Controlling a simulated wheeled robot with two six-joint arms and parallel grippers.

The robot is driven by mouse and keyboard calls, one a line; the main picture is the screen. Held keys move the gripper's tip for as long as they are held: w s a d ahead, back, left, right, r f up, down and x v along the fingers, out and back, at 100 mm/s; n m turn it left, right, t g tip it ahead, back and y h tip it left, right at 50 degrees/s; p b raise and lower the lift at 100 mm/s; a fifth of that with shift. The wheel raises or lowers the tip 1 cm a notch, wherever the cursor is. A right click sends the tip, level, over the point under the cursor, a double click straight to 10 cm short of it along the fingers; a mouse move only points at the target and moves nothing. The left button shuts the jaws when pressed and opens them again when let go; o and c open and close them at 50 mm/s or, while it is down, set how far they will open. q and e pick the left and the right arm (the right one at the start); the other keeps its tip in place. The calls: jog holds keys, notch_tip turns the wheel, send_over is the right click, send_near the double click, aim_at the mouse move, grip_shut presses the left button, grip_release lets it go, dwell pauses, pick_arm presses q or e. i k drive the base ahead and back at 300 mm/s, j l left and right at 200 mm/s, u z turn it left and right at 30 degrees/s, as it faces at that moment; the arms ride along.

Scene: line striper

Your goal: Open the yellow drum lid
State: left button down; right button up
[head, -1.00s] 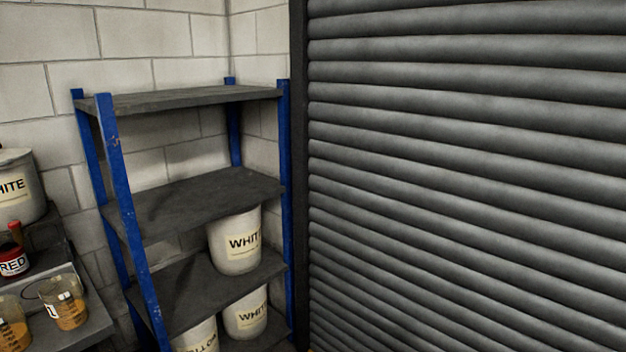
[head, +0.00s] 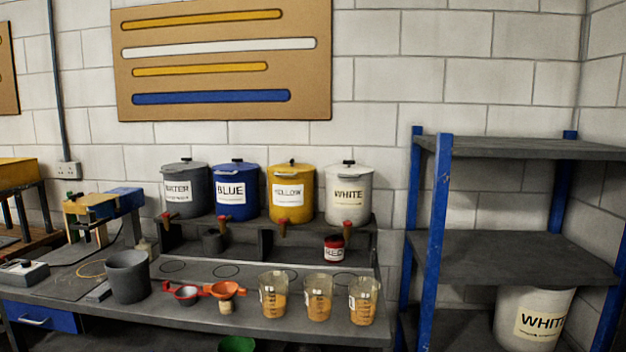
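The yellow drum (head: 292,205) stands on the raised rack at the back of the bench, between the blue drum (head: 237,200) and the white drum (head: 347,205). Its yellow lid (head: 292,168) with a dark knob sits on top and looks closed. A tap with a red handle is at its lower front. Neither of my grippers shows in the head view.
A grey water drum (head: 185,192) stands left of the blue one. Blue-posted shelving (head: 437,215) stands at right.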

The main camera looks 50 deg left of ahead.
aim_at(280, 170)
jog(key=u, duration=1.85)
